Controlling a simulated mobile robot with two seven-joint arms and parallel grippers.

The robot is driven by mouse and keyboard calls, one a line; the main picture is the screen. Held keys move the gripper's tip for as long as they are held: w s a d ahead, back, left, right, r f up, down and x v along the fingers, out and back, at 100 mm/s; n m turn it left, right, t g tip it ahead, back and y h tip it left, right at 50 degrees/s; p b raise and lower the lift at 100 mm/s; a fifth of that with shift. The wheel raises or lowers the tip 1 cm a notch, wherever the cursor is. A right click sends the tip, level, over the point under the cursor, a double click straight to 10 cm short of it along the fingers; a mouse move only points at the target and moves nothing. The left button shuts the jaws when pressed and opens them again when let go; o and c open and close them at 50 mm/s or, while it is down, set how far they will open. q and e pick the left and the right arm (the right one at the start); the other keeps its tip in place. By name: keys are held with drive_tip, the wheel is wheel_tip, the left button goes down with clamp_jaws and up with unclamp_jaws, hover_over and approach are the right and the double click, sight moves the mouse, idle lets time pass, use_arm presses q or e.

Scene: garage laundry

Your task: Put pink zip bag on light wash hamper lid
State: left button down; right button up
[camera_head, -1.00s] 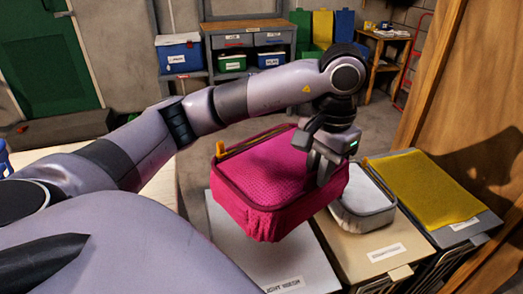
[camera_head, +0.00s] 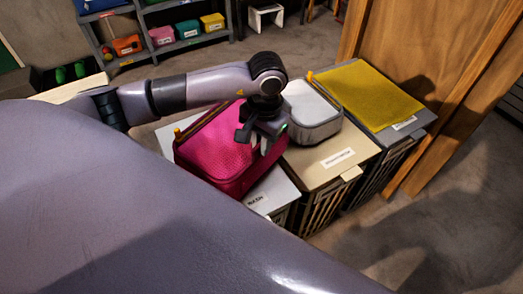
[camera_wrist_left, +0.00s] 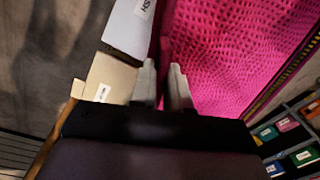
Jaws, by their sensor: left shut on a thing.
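The pink zip bag (camera_head: 214,155) is a rounded box with a mesh top and a yellow zip pull. In the head view it is over the white light wash hamper lid (camera_head: 272,192), covering most of it; I cannot tell whether it touches the lid. My left gripper (camera_head: 262,145) is shut on the bag's right edge. In the left wrist view its fingers (camera_wrist_left: 164,88) pinch the edge of the bag (camera_wrist_left: 235,55), and a corner of the white lid (camera_wrist_left: 128,30) shows beside it. My right gripper is not in view.
A grey-white zip bag (camera_head: 312,108) sits on the beige hamper lid (camera_head: 325,158) to the right. A yellow cloth or mesh bag (camera_head: 370,92) lies on the grey hamper beyond. A wooden door or panel (camera_head: 440,60) stands at the right. Shelves with coloured bins (camera_head: 175,35) are behind.

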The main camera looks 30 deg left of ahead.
use_arm(q)
wheel_tip(320, 180, down, 4)
drive_tip(key=shift+r, duration=0.15)
drive_tip(key=shift+f, duration=0.2)
drive_tip(key=c, duration=1.1)
unclamp_jaws()
drive_tip(key=shift+r, duration=0.1)
